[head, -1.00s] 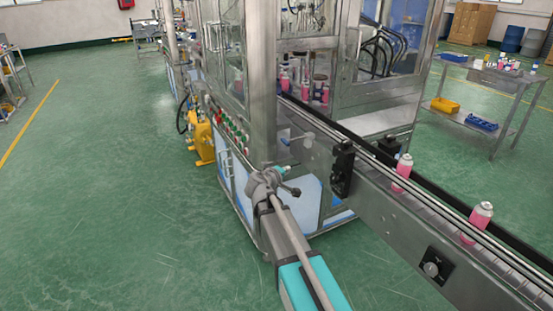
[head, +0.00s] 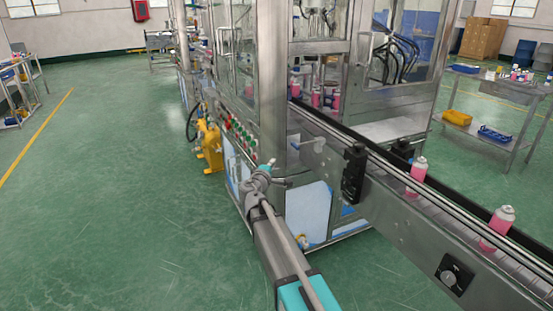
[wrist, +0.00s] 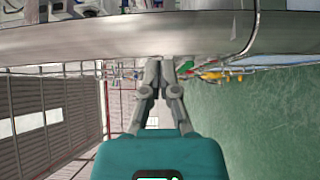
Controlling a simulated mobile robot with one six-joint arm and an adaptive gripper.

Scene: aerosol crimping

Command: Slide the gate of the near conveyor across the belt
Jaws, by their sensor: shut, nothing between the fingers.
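The near conveyor (head: 395,225) runs from the machine toward the lower right in the head view. A small pale fitting (head: 319,146) sits on its side wall near the machine; I take it for the gate's outer end, but it is too small to tell how far the gate reaches over the belt. My gripper (head: 271,162) is left of this fitting, in front of the machine's corner post, apart from the conveyor wall. In the wrist view its fingertips (wrist: 167,62) meet, with nothing between them. The gate cannot be made out in the wrist view.
Pink cans (head: 415,177) stand spaced along the belt, and others are inside the machine. A black sensor block (head: 354,172) juts from the conveyor wall. A yellow unit (head: 210,146) stands by the machine. The green floor (head: 110,215) at left is clear.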

